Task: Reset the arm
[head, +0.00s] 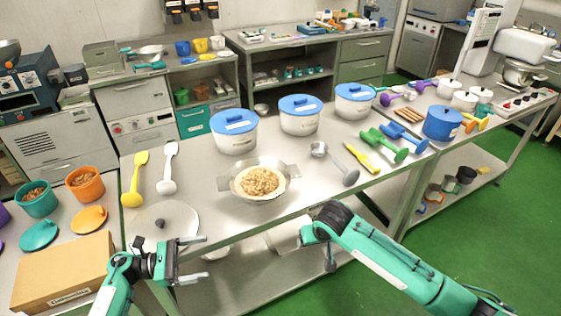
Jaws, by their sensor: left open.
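My left gripper (202,258) is open and empty, with its two fingers apart and pointing right. It is at the front edge of the steel table (225,222), just below and right of a round steel lid (180,220) with a dark knob. My right arm comes in from the lower right. Its wrist end (318,240) is in front of the table's front edge, over the lower shelf. The right fingers do not show clearly, so I cannot tell their opening. I see nothing held by either arm.
A pan of nougat-coloured pieces (260,181) stands on the table behind the grippers. A yellow spatula (133,185) and a white spatula (169,170) lie left of it. A ladle (338,162) lies to the right. A cardboard box (62,275) is left of my left gripper.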

